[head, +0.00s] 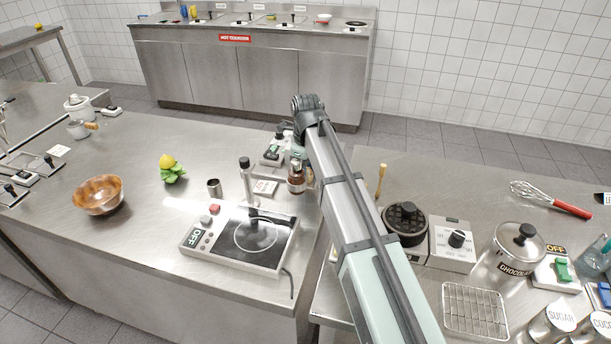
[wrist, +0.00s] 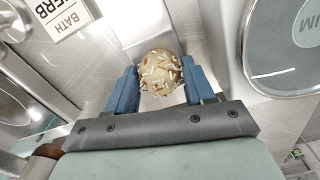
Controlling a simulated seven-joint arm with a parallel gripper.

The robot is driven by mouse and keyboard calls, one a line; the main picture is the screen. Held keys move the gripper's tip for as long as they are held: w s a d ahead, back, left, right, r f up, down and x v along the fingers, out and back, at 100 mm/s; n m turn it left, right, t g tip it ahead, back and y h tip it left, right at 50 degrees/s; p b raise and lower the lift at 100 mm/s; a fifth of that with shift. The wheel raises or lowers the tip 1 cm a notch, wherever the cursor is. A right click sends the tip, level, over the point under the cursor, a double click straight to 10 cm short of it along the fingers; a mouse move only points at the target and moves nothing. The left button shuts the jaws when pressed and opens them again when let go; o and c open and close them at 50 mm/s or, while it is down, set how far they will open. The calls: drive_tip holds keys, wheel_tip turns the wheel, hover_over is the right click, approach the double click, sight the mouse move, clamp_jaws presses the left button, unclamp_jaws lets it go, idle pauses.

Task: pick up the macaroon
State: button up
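The macaroon (wrist: 160,72) is a round, pale tan ball with light shreds or sprinkles on it. In the wrist view it sits between the two blue fingers of my gripper (wrist: 160,80). Both fingers appear to touch its sides, so the gripper looks shut on it. Whether it still touches a surface below, I cannot tell. In the head view my arm hides the macaroon and most of the gripper, beyond the hotplate.
A hotplate (head: 248,238), a brown bottle (head: 296,179) and a small metal cup (head: 214,188) stand on the left counter. A waffle iron (head: 405,224) and a chocolate pot (head: 517,251) stand on the right. A lettered card (wrist: 62,17) shows in the wrist view.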

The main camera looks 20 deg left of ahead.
drive_tip(key=c, duration=0.6)
drive_tip(key=shift+c, duration=0.2)
